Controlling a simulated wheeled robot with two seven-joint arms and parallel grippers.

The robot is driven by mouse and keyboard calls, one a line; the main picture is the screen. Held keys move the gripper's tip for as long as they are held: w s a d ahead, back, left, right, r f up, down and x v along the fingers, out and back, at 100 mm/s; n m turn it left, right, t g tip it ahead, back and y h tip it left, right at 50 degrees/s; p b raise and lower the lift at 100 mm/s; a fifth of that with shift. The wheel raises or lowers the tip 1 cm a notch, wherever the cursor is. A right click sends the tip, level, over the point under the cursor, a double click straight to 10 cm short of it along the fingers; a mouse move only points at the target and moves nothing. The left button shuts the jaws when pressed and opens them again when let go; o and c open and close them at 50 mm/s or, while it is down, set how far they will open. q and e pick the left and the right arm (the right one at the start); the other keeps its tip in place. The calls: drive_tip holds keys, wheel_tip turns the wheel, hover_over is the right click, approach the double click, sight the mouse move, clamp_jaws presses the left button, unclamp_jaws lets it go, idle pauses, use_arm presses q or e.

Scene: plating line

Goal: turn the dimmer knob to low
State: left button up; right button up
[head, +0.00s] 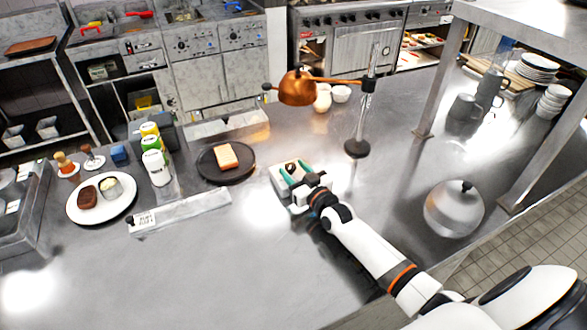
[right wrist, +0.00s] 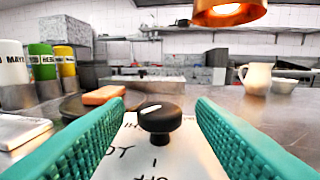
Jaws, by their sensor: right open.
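The dimmer knob (right wrist: 160,119) is black and round with a white pointer mark, standing on a pale lettered panel (right wrist: 160,158) in the right wrist view. The mark points up and to the right there. In the head view the small dimmer box (head: 280,181) is partly covered by my right gripper (head: 294,176). My right gripper has teal ridged fingers, also seen in the right wrist view (right wrist: 163,108). It is open, with one finger on each side of the knob and gaps between. My left gripper is not in view.
A copper heat lamp (head: 297,90) on a stand (head: 357,147) glows behind the box. A dark plate (head: 207,171) with a bread slice (head: 228,157) lies left of it. A steel dome (head: 453,212) stands right. The front counter is clear.

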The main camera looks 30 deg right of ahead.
drive_tip(key=shift+w, duration=0.4)
drive_tip(key=shift+c, duration=0.3)
drive_tip(key=c, duration=0.9)
drive_tip(key=shift+o, duration=0.2)
drive_tip(key=shift+r+p, duration=0.25)
drive_tip(key=shift+p, duration=0.15)
drive_tip(key=m+h+p, duration=0.2)
drive_tip(key=p, duration=0.1)
drive_tip(key=shift+a+r+h, duration=0.2)
drive_tip(key=shift+h, duration=0.2)
drive_tip(key=shift+a+m+h+p, duration=0.1)
drive_tip(key=shift+m+h+p, duration=0.55)
drive_tip(key=shift+h, duration=0.25)
drive_tip(key=shift+w+f+m+g+h+p, duration=0.15)
drive_tip(key=shift+m+g+h, duration=0.15)
drive_tip(key=shift+h, duration=0.3)
drive_tip(key=shift+s+f+m+g+h+p, duration=0.1)
drive_tip(key=shift+m+g+h+p, duration=0.1)
drive_tip(key=shift+m+h, duration=0.3)
drive_tip(key=shift+n, duration=0.25)
